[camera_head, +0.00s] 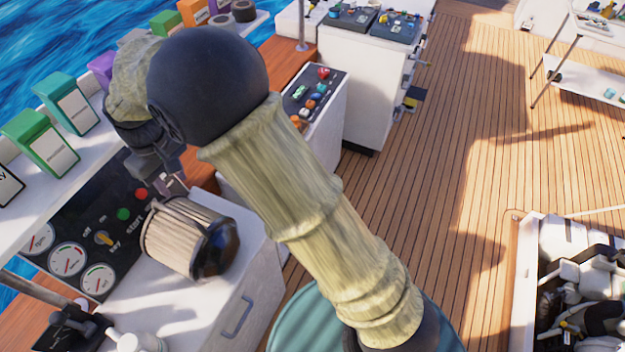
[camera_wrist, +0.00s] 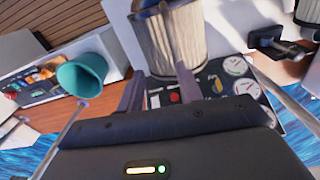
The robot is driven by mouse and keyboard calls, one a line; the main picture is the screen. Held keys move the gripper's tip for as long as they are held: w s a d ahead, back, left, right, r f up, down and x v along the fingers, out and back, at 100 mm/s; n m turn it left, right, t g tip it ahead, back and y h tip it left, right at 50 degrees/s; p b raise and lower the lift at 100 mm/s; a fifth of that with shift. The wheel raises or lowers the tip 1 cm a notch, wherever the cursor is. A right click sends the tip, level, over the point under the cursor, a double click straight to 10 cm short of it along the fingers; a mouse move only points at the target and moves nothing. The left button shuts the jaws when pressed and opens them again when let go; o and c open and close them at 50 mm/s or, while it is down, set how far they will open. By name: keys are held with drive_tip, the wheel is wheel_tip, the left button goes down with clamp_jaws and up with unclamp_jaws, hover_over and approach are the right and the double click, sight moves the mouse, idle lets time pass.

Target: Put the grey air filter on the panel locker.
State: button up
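The air filter (camera_head: 185,238) is a pleated beige-grey cylinder with a black end cap and a thin handle strip. It lies on its side on the white top of a locker (camera_head: 160,310) with a drawer handle, beside the gauge panel (camera_head: 85,245). My gripper (camera_head: 175,187) is just above and behind the filter, partly hidden by my arm. In the wrist view, the two fingers of my gripper (camera_wrist: 158,92) stand apart, with the filter (camera_wrist: 178,40) just past their tips. I cannot tell whether they touch it.
A second white locker with a knobbed panel (camera_head: 315,95) stands beyond, with a teal cup (camera_wrist: 83,75) near it in the wrist view. Boxes (camera_head: 45,145) line the ledge at left. An open engine hatch (camera_head: 525,285) is at lower right; the wooden deck (camera_head: 450,130) between is clear.

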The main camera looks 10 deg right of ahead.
drive_tip(key=d+r+m+t, duration=0.1)
drive_tip(key=d+m, duration=0.4)
drive_tip(key=d, duration=1.5)
drive_tip(key=s+d+m+t, duration=0.1)
drive_tip(key=s+d+m, duration=0.3)
drive_tip(key=s+d, duration=0.6)
drive_tip(key=d, duration=0.4)
drive_tip(key=shift+s+f, duration=0.3)
drive_tip(key=shift+f, duration=0.05)
